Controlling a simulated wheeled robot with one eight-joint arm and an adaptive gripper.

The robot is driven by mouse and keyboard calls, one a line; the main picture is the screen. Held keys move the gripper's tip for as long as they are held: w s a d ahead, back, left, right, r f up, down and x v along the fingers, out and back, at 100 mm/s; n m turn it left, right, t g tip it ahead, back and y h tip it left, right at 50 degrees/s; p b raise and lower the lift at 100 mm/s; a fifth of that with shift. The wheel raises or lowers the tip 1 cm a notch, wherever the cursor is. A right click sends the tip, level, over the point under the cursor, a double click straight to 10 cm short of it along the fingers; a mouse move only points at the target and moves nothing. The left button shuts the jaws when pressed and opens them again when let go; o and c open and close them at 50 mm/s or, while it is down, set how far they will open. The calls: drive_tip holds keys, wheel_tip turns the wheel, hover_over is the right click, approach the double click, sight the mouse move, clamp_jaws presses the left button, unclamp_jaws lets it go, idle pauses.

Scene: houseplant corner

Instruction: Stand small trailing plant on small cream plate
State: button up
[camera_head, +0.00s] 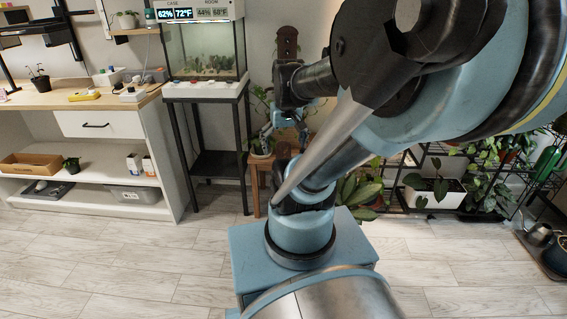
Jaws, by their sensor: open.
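My gripper (283,128) is in the middle distance, reaching down beside a small wooden stool (257,195). Its fingers are apart, and I see nothing held between them. I cannot make out the small cream plate. My arm hides much of the middle and right of the view.
A tank on a black stand (206,137) is left of the stool. A white workbench (95,125) with pots and boxes stands further left. Larger plants (435,190) fill a dark rack at right. A watering can (540,234) is at far right. The floor in front is clear.

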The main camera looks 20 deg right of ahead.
drive_tip(key=s+a+f, duration=0.1)
drive_tip(key=s+f, duration=0.2)
drive_tip(key=s, duration=0.3)
drive_tip(key=shift+a, duration=0.2)
